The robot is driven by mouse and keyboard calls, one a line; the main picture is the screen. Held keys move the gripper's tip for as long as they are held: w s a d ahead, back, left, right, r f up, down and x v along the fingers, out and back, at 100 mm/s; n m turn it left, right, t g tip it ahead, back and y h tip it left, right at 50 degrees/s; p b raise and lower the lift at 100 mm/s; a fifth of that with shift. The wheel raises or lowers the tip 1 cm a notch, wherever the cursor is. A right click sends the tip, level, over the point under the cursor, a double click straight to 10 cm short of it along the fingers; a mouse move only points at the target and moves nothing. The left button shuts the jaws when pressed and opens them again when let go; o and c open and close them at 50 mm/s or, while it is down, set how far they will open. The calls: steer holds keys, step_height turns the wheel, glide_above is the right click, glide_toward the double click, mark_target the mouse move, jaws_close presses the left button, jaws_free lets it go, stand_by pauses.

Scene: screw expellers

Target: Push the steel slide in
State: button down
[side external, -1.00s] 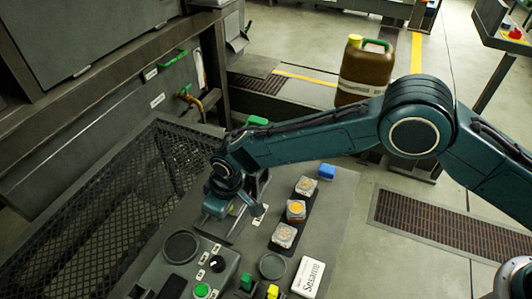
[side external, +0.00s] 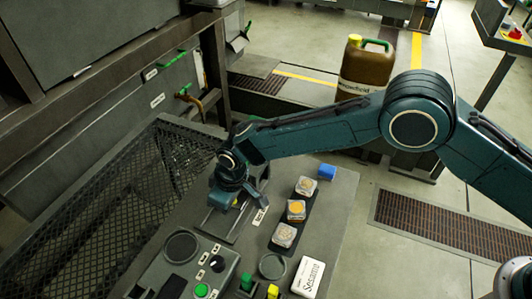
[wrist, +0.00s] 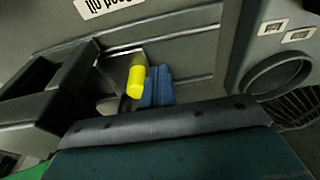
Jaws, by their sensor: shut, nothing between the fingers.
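The steel slide (wrist: 122,98) shows in the wrist view as a bright metal strip between rails in a dark panel, partly hidden. A yellow knob (wrist: 137,82) stands beside it, with a blue piece (wrist: 158,88) touching or close on its right; I cannot tell whether the blue piece belongs to the slide or to my fingers. In the side view my gripper (side external: 238,200) is shut and empty, low over the slide's channel (side external: 232,225), and covers most of the slide. A little yellow shows at its tip. Contact with the slide cannot be made out.
Three sample boxes (side external: 296,210) stand in a row right of the channel, with a blue block (side external: 327,171) behind. A control box (side external: 190,265) with buttons and a white tin (side external: 308,277) are nearer. A mesh guard (side external: 130,200) lies to the left.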

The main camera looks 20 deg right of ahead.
steer(key=shift+w+d, duration=0.15)
steer(key=shift+w, duration=0.05)
steer(key=shift+s, duration=0.1)
steer(key=shift+s+a, duration=0.35)
steer(key=shift+a, duration=0.05)
stand_by(0.4)
steer(key=shift+r, duration=0.15)
step_height(320, 180, up, 7)
stand_by(0.9)
stand_by(0.4)
